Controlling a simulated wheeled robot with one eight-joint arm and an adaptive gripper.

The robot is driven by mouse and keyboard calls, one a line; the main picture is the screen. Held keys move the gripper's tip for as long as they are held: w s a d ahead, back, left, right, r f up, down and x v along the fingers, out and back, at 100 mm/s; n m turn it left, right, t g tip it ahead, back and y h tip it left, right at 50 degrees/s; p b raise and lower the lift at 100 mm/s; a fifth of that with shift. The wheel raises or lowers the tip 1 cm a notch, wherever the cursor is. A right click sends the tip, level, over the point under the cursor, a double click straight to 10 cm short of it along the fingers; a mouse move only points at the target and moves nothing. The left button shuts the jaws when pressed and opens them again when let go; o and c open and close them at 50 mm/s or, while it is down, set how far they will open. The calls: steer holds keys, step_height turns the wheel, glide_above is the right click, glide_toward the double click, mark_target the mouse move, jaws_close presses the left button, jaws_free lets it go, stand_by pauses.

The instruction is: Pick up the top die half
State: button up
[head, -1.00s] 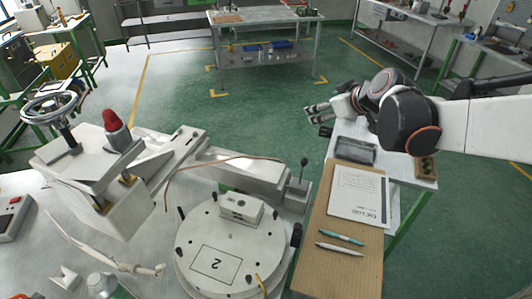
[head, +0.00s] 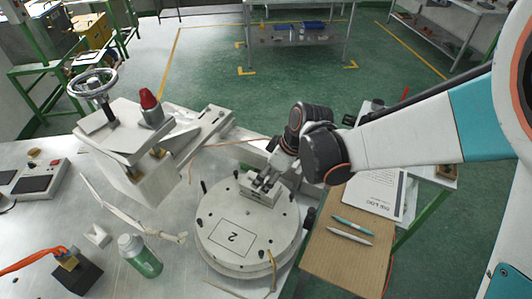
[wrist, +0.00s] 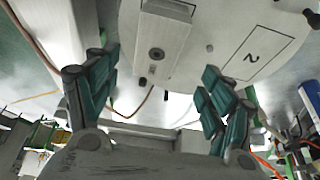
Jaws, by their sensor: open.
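The die is a small pale metal block (head: 259,196) on a round white turntable (head: 228,263) marked "2". In the wrist view the block (wrist: 160,38) shows a round hole on its face and sits at the top centre. I cannot clearly make out where its top half meets the lower one. My gripper (wrist: 158,85) is open and empty, its teal fingers spread to either side below the block in that view. In the head view my gripper (head: 265,181) is right at the block and hides part of it; I cannot tell whether it touches.
A press with a handwheel (head: 93,82) and red-topped part stands left of the turntable. A cardboard mat (head: 335,262) with two pens and a paper sheet (head: 374,196) lies to the right. A green bottle (head: 146,262) stands front left.

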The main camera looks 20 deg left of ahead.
mark_target(262, 184)
steer(key=x, duration=0.3)
steer(key=b+x, duration=0.1)
steer(key=x, duration=0.2)
steer(key=shift+w+a+f, duration=0.15)
steer(key=shift+w+f, duration=0.1)
steer(key=shift+f, duration=0.15)
steer(key=shift+f+b, duration=0.25)
steer(key=shift+b, duration=0.1)
stand_by(0.4)
steer(key=shift+c, duration=0.2)
steer(key=c, duration=1.3)
